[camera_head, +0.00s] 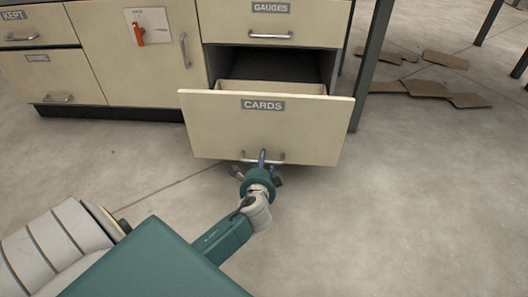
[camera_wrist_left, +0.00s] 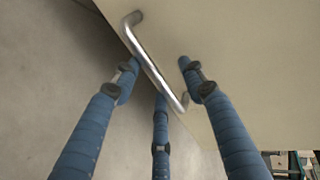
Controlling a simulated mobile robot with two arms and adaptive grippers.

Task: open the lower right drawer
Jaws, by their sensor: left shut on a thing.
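The lower right drawer (camera_head: 225,125), labelled CARDS, stands pulled out from the cabinet, with its dark interior showing behind the front panel. Its metal bar handle (camera_head: 277,161) is low on the front, and it also shows in the left wrist view (camera_wrist_left: 150,66). My left gripper (camera_head: 261,163) is at this handle. In the left wrist view, the blue fingers of my gripper (camera_wrist_left: 158,78) sit on both sides of the bar, shut on it. The drawer's contents are mostly hidden behind the front. My right gripper is not in view.
The GAUGES drawer (camera_head: 315,22) above is shut. Flat brown cardboard pieces (camera_head: 425,88) lie on the floor at right. The floor (camera_head: 420,200) in front is clear.

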